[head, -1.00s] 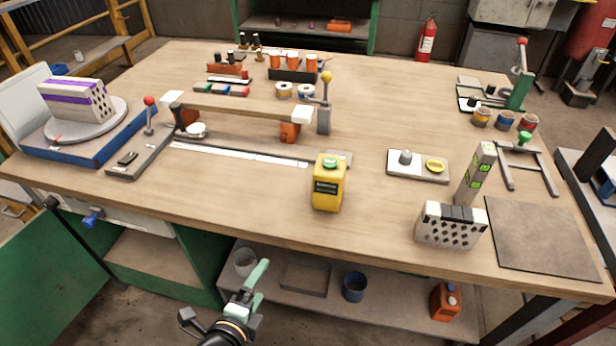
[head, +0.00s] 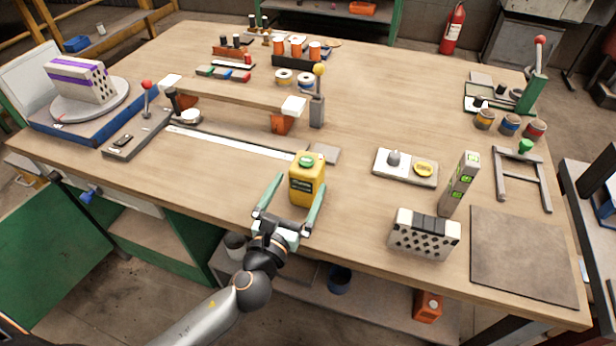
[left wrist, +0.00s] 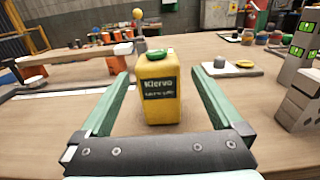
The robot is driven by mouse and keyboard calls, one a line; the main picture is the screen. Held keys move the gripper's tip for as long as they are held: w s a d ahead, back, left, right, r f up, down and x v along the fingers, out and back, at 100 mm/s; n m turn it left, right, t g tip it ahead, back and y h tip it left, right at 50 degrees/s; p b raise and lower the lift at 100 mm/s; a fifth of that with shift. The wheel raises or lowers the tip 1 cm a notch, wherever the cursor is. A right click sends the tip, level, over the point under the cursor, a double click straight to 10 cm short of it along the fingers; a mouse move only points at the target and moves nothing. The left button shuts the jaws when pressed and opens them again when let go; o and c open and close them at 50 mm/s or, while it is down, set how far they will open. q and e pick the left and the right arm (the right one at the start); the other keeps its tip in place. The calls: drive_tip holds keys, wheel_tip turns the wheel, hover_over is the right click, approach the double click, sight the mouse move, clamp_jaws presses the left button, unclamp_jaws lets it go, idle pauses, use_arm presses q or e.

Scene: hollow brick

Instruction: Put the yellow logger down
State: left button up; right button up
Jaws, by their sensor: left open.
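The yellow logger (head: 308,184) stands upright on the wooden table near its front edge, with a green button on top and a dark label on its front. It also shows in the left wrist view (left wrist: 158,92), between my fingers. My left gripper (head: 292,197) is open, with one green finger on each side of the logger. In the left wrist view (left wrist: 160,95) a gap shows between each finger and the logger. My right gripper is not in view.
A hollow brick (head: 425,235) and an upright level (head: 459,184) stand to the right, beside a dark mat (head: 523,255). A light plate (head: 405,167) with a grey knob and yellow ring lies behind. A long wooden bar (head: 225,93) lies behind left. Bare tabletop lies right of the logger.

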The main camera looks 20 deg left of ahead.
sight(307, 169)
use_arm(q)
drive_tip(key=shift+w+f, duration=0.2)
drive_tip(key=shift+w, duration=0.95)
drive_tip(key=shift+w+f, duration=0.15)
drive_tip(key=shift+w, duration=1.05)
drive_tip(key=shift+w+f, duration=0.2)
drive_tip(key=shift+w, duration=0.95)
drive_tip(key=shift+c, duration=0.2)
drive_tip(key=c, duration=1.5)
